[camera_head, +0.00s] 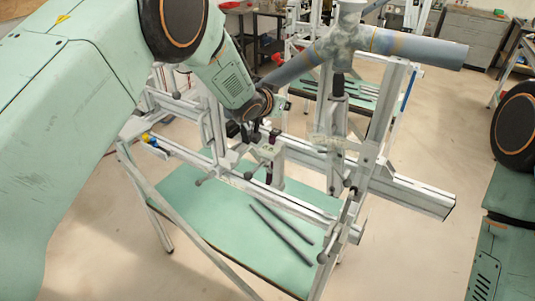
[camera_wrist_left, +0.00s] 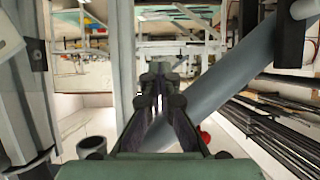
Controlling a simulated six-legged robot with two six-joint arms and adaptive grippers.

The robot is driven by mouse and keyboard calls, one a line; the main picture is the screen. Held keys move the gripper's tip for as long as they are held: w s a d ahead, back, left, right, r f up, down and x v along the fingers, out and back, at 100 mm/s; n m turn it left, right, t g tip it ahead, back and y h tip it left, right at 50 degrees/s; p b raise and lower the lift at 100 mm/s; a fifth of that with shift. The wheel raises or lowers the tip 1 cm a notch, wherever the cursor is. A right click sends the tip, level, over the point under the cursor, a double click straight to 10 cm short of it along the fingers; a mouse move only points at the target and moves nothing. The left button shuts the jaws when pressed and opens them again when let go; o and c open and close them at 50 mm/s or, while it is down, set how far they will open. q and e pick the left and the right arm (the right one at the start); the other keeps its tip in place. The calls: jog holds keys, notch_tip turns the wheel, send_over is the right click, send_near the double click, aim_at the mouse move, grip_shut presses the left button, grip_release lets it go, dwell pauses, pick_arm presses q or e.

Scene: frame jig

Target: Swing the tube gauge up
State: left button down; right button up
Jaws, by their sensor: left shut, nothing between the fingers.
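The frame jig (camera_head: 215,185) is made of pale metal rails and posts, with a large blue-grey tube (camera_head: 425,50) held across its top right. In the left wrist view, a grey tube (camera_wrist_left: 225,92) slants behind and beyond the fingers. I cannot tell for certain which part is the tube gauge; small clamp-like fittings (camera_head: 268,152) sit on the jig near my gripper. My left gripper (camera_head: 252,136) hangs over the jig's middle, beside these fittings. In the left wrist view its dark fingertips (camera_wrist_left: 160,84) are together, with nothing held. Contact with the jig cannot be judged.
A green shelf (camera_head: 205,205) lies low in the jig, with two dark rods (camera_head: 283,228) on it. A long rail (camera_head: 415,195) juts out at right. Benches (camera_head: 470,45) stand behind. Part of my right arm shows at the right edge.

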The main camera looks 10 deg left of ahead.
pick_arm(q)
jog(key=shift+w+d+f, duration=0.15)
jog(key=shift+w+d, duration=0.05)
jog(key=shift+w, duration=0.35)
jog(key=shift+w+d+f, duration=0.15)
jog(key=shift+w, duration=0.4)
jog(key=shift+s, duration=0.1)
jog(key=c, duration=2)
grip_release()
jog(key=o, duration=0.7)
jog(key=shift+r, duration=0.1)
